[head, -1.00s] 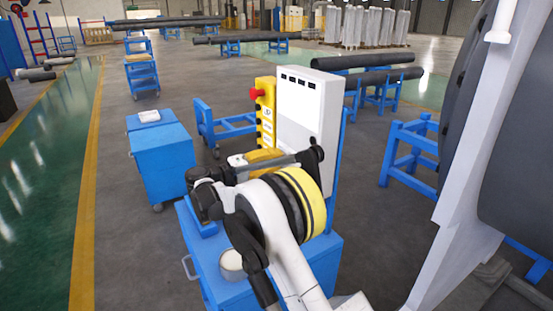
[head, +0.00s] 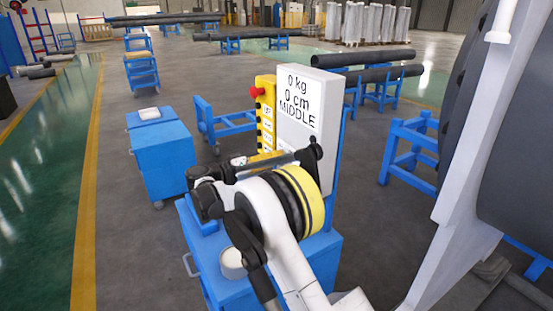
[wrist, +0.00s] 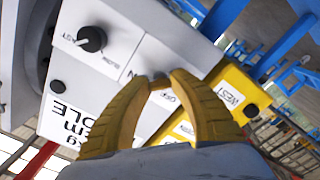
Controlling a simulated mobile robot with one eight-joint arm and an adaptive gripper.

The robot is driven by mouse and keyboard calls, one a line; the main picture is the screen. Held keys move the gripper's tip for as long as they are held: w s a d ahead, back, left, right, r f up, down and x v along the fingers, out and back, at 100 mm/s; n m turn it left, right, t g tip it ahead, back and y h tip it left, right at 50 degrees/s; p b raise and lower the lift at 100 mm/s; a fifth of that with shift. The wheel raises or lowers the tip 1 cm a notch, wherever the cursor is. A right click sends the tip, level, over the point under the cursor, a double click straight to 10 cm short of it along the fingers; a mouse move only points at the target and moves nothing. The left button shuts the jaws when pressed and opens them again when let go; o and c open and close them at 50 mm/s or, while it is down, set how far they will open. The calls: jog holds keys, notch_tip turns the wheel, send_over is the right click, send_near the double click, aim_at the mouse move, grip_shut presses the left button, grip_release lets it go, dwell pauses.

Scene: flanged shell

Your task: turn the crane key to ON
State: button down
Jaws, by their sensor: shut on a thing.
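My gripper (wrist: 166,80) shows in the wrist view with both yellow fingers closed together at the face of the white control box (wrist: 190,50). The crane key is between the fingertips and hidden by them. A label ending in "N" (wrist: 131,75) lies beside the left fingertip, and an "OFF" label (wrist: 168,97) shows between the fingers. In the head view the control box (head: 306,145) stands behind my arm, its display (head: 298,95) reading "0 kg, 0 cm, MIDDLE". My fingertips are mostly hidden there.
A black knob (wrist: 91,39) marked "FAST" sits on the box. A yellow button pendant (head: 265,115) with a red button (head: 257,92) is beside it. A blue cabinet (head: 163,155) stands at left. Blue stands with dark pipes (head: 368,58) are behind. The green floor lane is clear.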

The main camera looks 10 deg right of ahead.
dwell(0.3)
jog(key=c, duration=1.1)
grip_release()
jog(key=v, duration=1.2)
jog(key=shift+r, duration=0.1)
